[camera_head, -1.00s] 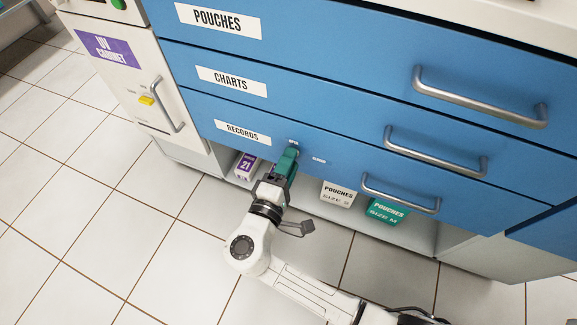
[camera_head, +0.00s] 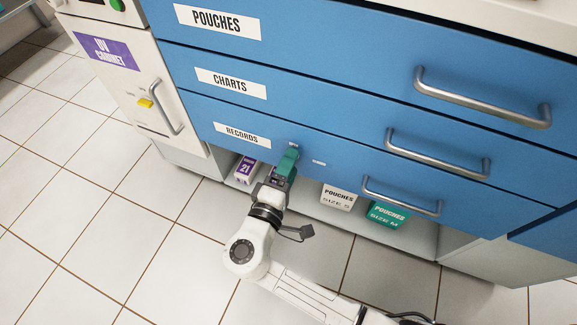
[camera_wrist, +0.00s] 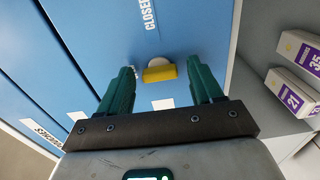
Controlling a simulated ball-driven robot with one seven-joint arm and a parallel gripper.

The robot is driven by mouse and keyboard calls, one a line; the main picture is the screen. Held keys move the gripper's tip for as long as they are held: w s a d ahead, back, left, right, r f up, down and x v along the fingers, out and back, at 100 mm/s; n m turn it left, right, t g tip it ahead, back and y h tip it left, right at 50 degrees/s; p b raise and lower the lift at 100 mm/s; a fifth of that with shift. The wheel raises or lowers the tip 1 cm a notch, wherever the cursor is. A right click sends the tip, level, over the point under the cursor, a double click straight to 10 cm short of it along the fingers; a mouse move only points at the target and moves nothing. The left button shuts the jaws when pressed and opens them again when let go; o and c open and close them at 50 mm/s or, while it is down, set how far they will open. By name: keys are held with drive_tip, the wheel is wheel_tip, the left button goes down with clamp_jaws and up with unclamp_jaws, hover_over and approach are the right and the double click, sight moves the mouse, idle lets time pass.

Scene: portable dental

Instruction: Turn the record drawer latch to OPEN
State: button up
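The record drawer latch is a yellow bar (camera_wrist: 159,73) on a pale round base, on the blue drawer front in the wrist view. A white label reading CLOSED (camera_wrist: 150,14) is on the drawer beyond it. My gripper (camera_wrist: 164,80) is open, with one green finger on each side of the latch and visible gaps between. I cannot tell whether the fingertips reach past the bar. In the head view my gripper (camera_head: 287,161) is at the front of the lowest drawer, labelled RECORDS (camera_head: 241,134), and hides the latch. A small pale label (camera_head: 319,162) shows right of it.
The RECORDS drawer handle (camera_head: 401,194) is to the right. Boxes stand on the open shelf below: purple-labelled (camera_head: 246,170), white POUCHES (camera_head: 338,196) and green POUCHES (camera_head: 388,214). A UV cabinet (camera_head: 150,122) is at left. Tiled floor lies in front.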

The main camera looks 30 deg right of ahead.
drive_tip(key=shift+o, duration=0.2)
drive_tip(key=p+v, duration=0.2)
drive_tip(key=v, duration=0.8)
drive_tip(key=shift+s+a+p, duration=0.2)
drive_tip(key=shift+a+p, duration=0.15)
